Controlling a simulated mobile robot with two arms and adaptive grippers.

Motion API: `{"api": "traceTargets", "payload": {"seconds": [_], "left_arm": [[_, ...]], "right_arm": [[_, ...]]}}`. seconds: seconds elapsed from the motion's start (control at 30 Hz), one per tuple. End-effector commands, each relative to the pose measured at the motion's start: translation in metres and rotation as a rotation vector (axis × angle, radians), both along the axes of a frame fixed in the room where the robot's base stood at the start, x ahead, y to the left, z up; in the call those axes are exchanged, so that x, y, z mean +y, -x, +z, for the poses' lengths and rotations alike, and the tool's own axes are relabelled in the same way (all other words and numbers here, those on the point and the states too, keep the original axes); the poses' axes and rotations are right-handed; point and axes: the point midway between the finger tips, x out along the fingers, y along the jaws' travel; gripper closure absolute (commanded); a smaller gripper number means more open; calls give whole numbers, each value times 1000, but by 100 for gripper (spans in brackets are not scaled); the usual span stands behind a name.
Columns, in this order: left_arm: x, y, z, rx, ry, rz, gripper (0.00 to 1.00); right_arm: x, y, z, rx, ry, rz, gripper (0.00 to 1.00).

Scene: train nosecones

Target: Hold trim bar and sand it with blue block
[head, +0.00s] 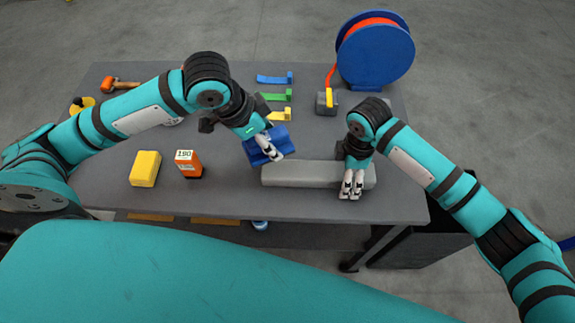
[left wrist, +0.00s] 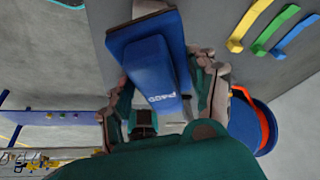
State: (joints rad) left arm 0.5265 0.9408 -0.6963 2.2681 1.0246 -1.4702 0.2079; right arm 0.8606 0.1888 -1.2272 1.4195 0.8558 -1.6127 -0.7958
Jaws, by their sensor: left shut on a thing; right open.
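The trim bar (head: 305,175) is a long grey bar lying along the front of the table. The blue block (head: 254,155) is in my left gripper (head: 271,149), which is shut on it. The block is tilted and sits at the bar's left end; I cannot tell whether they touch. In the left wrist view the block (left wrist: 150,70) fills the space between the fingers (left wrist: 165,95). My right gripper (head: 351,188) is open at the bar's right part, its fingers pointing down over the front side. Its fingers hide part of the bar.
On the grey table (head: 225,195) are a yellow block (head: 145,168), an orange box (head: 189,164), an orange mallet (head: 118,85) and blue, green and yellow hooked strips (head: 274,96). A blue hose reel (head: 376,52) stands at the back right.

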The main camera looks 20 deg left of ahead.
Motion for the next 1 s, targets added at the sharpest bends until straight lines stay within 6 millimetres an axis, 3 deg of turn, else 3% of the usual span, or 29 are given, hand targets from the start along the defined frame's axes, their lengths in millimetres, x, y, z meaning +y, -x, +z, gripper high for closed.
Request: {"api": "traceTargets", "payload": {"seconds": [0.17,0.63,0.8,1.0], "left_arm": [[0,0,0,-1,1,0,70],[0,0,0,-1,1,0,70],[0,0,0,-1,1,0,70],[0,0,0,-1,1,0,70]], "right_arm": [[1,-1,12,-2,-2,1,15],[0,-1,103,-2,-1,0,15],[0,0,118,-1,0,0,15],[0,0,120,1,-1,0,15]]}}
